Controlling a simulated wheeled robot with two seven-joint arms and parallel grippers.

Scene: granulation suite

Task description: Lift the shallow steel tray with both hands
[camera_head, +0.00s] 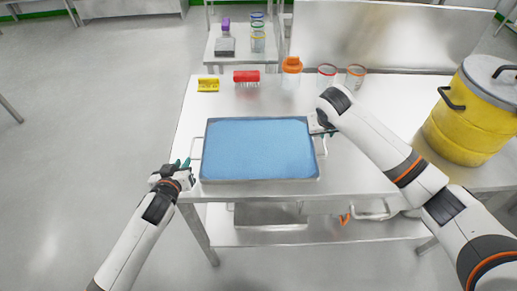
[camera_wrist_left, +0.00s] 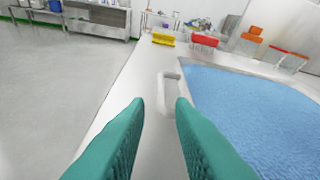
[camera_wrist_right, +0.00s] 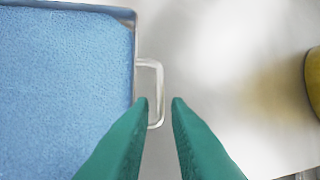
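The shallow steel tray (camera_head: 203,180) lies flat on the steel table, filled with a blue, grainy-looking layer. It has a wire handle at each short end. My left gripper (camera_head: 185,164) is at the tray's left side, near the left handle (camera_head: 196,148). In the left wrist view its teal fingers are apart with that handle (camera_wrist_left: 162,92) ahead of them, not gripped. My right gripper (camera_head: 325,133) is at the right side. In the right wrist view its fingers are apart (camera_wrist_right: 161,101), and the right handle (camera_wrist_right: 158,80) lies ahead of and partly behind the left finger.
A yellow drum (camera_head: 458,130) stands on the right of the table. Behind the tray are a yellow holder (camera_head: 208,85), a red rack (camera_head: 246,76), an orange-topped bottle (camera_head: 291,75) and two beakers (camera_head: 355,77). A lower shelf (camera_head: 290,237) holds a metal pan. The table in front of the tray is bare.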

